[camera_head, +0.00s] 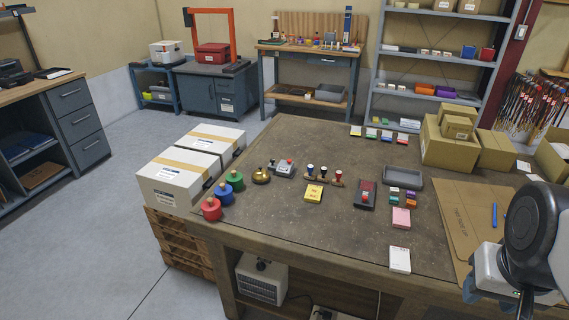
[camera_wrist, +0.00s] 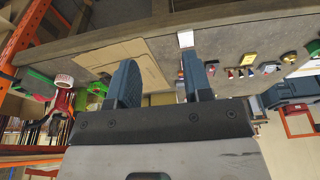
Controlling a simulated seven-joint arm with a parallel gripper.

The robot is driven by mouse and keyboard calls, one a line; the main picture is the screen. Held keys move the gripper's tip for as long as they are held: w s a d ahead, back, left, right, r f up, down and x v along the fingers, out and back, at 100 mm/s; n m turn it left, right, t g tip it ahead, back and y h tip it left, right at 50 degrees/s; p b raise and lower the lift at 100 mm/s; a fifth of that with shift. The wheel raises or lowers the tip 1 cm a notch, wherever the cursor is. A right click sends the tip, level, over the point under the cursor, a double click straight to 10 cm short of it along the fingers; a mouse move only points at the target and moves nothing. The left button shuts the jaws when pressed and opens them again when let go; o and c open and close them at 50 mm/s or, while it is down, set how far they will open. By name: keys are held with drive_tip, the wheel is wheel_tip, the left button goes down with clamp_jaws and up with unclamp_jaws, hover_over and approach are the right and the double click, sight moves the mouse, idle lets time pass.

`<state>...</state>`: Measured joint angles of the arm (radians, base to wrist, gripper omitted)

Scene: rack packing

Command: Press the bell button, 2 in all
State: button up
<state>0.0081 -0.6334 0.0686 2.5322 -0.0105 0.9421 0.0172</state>
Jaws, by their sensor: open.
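A brass dome bell (camera_head: 261,176) sits on the left part of the brown worktable (camera_head: 330,240), next to a small grey device with a red button (camera_head: 284,168). The bell's top button is too small to make out clearly. My gripper (camera_head: 472,290) is at the lower right of the head view, far from the bell and partly cut off. In the wrist view my gripper (camera_wrist: 160,82) shows two dark blue fingers apart with nothing between them.
Red, blue and green round pieces (camera_head: 231,188) stand left of the bell. A yellow box (camera_head: 314,194), a stamp rack (camera_head: 325,176) and a dark red-buttoned box (camera_head: 365,194) lie to its right. Cardboard boxes (camera_head: 447,148) stand at the back right. The table's front middle is clear.

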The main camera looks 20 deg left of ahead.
clamp_jaws()
idle(1.4)
